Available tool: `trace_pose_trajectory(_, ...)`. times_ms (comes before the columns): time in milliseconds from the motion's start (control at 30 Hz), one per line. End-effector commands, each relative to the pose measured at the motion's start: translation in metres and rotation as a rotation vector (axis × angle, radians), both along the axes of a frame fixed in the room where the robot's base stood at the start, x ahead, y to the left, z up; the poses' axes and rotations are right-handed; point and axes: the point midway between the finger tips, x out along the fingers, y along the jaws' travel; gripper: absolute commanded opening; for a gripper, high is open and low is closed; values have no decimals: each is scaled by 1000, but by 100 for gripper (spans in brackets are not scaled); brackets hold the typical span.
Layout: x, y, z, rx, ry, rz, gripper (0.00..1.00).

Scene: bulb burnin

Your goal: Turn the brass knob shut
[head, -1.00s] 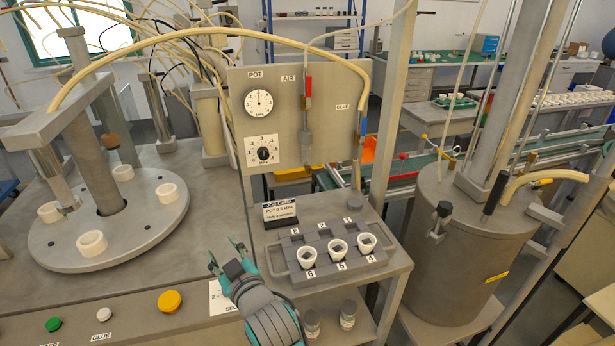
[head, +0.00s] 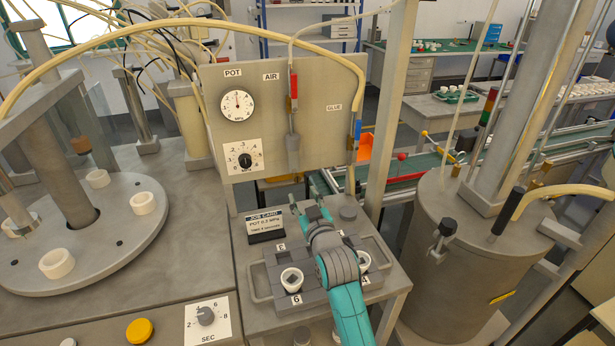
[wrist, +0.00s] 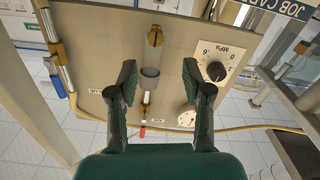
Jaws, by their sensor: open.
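My gripper (head: 314,212) is open and empty in the head view, above the back of the grey cup rack and below the front of the upright panel. In the wrist view my gripper (wrist: 160,76) has its fingers spread, facing the panel, which appears upside down. Between the fingers in that picture is the AIR line with a grey cylinder (wrist: 150,79) and a brass part (wrist: 155,38) past it. I cannot tell which brass part is the knob. No contact is visible.
The panel (head: 220,105) also bears a POT gauge (head: 237,105), a black dial (head: 245,160) and the GLUE line (head: 357,130). A job card (head: 265,226) stands left of my gripper. White cups sit in the rack (head: 260,278). A large grey tank (head: 460,260) stands right.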

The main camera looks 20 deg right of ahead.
Motion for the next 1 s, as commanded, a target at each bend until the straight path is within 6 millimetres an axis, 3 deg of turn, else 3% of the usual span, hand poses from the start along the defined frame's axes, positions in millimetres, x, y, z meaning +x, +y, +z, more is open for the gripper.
trace_pose_trajectory(167, 10, -5, -2, 3, 0, -10, 50)
trace_pose_trajectory(600, 66, -4, -3, 3, 0, -8, 50)
trace_pose_trajectory(1000, 73, -4, -3, 3, 1, -8, 50)
